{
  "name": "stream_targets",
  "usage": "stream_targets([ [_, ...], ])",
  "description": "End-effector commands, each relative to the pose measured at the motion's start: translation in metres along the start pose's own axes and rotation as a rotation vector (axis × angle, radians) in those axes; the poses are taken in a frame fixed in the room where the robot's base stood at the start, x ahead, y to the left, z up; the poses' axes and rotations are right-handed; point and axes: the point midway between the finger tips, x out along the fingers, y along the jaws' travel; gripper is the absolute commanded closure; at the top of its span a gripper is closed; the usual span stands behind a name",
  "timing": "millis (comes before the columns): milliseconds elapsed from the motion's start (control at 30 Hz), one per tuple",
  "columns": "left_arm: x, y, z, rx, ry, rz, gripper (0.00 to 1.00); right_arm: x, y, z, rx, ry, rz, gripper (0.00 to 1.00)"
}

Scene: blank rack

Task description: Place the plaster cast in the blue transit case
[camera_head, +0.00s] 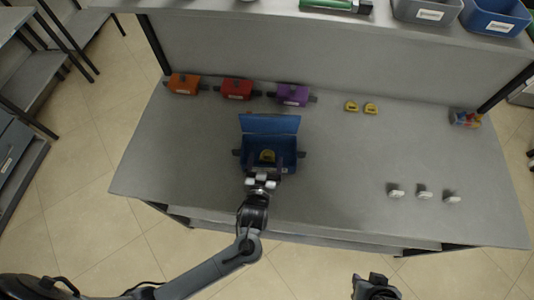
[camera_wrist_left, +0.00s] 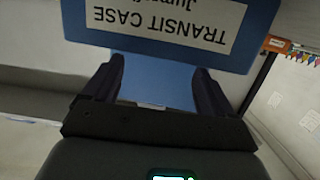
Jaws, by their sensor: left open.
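The blue transit case (camera_head: 295,158) stands open near the table's front edge, its lid raised at the back. A yellow item (camera_head: 267,156) shows inside it. My left gripper (camera_head: 262,178) is open at the case's front side. In the left wrist view my open fingers (camera_wrist_left: 158,72) face a blue panel (camera_wrist_left: 260,30) with an upside-down "TRANSIT CASE" label; nothing shows between them. Three small whitish objects (camera_head: 424,191) stand at the table's right; I cannot tell whether one is the plaster cast. My right gripper (camera_head: 375,286) is at the bottom edge, its jaws unclear.
Orange (camera_head: 183,84), red (camera_head: 237,89) and purple (camera_head: 293,95) cases stand along the back. Two yellow items (camera_head: 361,107) sit right of them. A multicoloured object (camera_head: 465,118) is at the far right. A shelf above holds bins (camera_head: 495,17). The table's middle right is clear.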

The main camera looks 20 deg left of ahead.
Motion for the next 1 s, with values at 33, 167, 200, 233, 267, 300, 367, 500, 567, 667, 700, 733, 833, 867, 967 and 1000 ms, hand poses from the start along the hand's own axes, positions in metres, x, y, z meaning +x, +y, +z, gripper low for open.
stream_targets([
  [33, -0.011, 0.001, 0.001, -0.002, -0.002, 0.001, 0.14, 0.000, 0.000, 0.000, 0.000, 0.000, 0.000, 0.66],
  [167, -0.036, 0.001, 0.000, -0.003, -0.001, 0.001, 0.14, 0.000, 0.000, 0.000, 0.000, -0.001, -0.001, 0.66],
  [200, -0.043, 0.001, 0.000, -0.003, 0.000, 0.001, 0.14, 0.000, 0.000, 0.000, 0.001, -0.001, -0.001, 0.66],
  [233, -0.048, 0.001, -0.001, -0.004, 0.000, 0.000, 0.14, 0.000, 0.000, 0.000, 0.002, -0.001, -0.001, 0.66],
  [267, -0.052, 0.000, -0.001, -0.004, 0.000, 0.000, 0.14, -0.001, -0.001, 0.000, 0.002, -0.001, -0.002, 0.66],
  [300, -0.058, 0.001, -0.001, -0.003, 0.000, 0.000, 0.14, 0.000, -0.001, 0.000, 0.003, -0.001, -0.003, 0.66],
  [367, -0.065, 0.001, -0.001, -0.004, 0.001, 0.000, 0.14, 0.000, -0.001, 0.000, 0.004, -0.001, -0.004, 0.66],
  [500, -0.077, 0.001, -0.002, -0.003, 0.002, 0.000, 0.14, 0.000, -0.002, 0.000, 0.007, 0.000, -0.006, 0.66],
  [567, -0.079, 0.001, -0.002, -0.004, 0.002, 0.000, 0.14, 0.000, -0.002, 0.000, 0.009, 0.000, -0.007, 0.66],
  [667, -0.081, 0.000, -0.001, -0.009, -0.018, 0.009, 0.14, 0.000, -0.002, 0.000, 0.010, 0.000, -0.008, 0.66],
  [700, -0.080, -0.001, 0.001, -0.014, -0.037, 0.017, 0.14, 0.000, -0.003, 0.000, 0.010, 0.000, -0.008, 0.66],
  [733, -0.079, -0.002, 0.002, -0.019, -0.058, 0.028, 0.14, 0.000, -0.003, 0.000, 0.010, 0.000, -0.008, 0.66],
  [833, -0.077, -0.004, 0.008, -0.038, -0.158, 0.079, 0.14, 0.000, -0.002, 0.000, 0.010, 0.000, -0.008, 0.66],
  [867, -0.078, -0.006, 0.011, -0.043, -0.196, 0.099, 0.14, 0.000, -0.002, 0.000, 0.010, 0.000, -0.008, 0.66],
  [967, -0.084, -0.012, 0.018, -0.043, -0.347, 0.175, 0.14, 0.000, -0.002, 0.000, 0.010, 0.000, -0.008, 0.66],
  [1000, -0.088, -0.016, 0.020, -0.035, -0.410, 0.206, 0.14, 0.000, -0.002, 0.000, 0.009, -0.001, -0.007, 0.66],
])
